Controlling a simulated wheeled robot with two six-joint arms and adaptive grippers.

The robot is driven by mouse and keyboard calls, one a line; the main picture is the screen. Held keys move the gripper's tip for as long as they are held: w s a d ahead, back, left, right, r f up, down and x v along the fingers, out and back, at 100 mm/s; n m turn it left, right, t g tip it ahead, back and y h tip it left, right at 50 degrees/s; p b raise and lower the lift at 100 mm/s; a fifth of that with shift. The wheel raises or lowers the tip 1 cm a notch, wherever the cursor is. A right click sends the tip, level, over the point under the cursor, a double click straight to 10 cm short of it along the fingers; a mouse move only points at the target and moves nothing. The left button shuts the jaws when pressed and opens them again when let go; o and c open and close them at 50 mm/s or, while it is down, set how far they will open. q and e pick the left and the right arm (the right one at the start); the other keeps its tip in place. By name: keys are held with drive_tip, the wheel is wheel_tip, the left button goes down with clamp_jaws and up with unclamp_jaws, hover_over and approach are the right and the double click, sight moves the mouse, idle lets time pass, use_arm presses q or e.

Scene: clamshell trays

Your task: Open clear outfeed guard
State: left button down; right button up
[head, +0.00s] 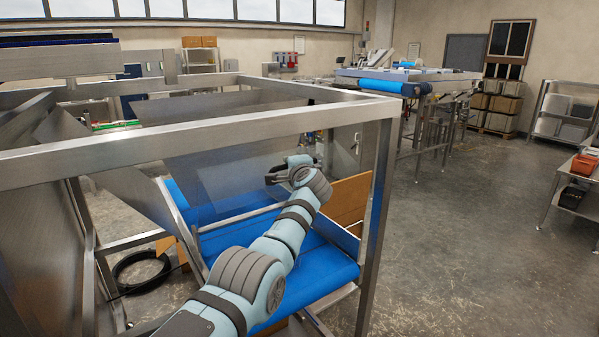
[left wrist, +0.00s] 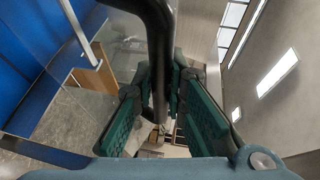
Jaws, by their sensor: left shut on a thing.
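The clear outfeed guard (head: 225,175) is a see-through panel inside the metal frame, tilted above the blue outfeed belt (head: 315,268). My left arm reaches in from the bottom of the head view, over the belt. My left gripper (head: 279,174) is at the guard's right side and partly hidden by the wrist. In the left wrist view, the green-padded fingers (left wrist: 160,108) are shut on a black curved handle (left wrist: 158,45), which runs up between them. The handle's join to the guard is hard to make out. My right gripper is in neither view.
Metal frame bars (head: 240,126) cross above the arm, and an upright post (head: 376,220) stands to its right. A brown board (head: 347,203) is beside the belt. Open floor lies to the right.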

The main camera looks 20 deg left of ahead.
use_arm(q)
drive_tip(key=shift+w+a+r+h+p, duration=0.3)
drive_tip(key=shift+a+r+p, duration=0.1)
drive_tip(key=shift+r, duration=0.2)
drive_tip(key=c, duration=1.6)
unclamp_jaws()
drive_tip(key=shift+d+f, duration=0.1)
drive_tip(key=shift+f, duration=0.1)
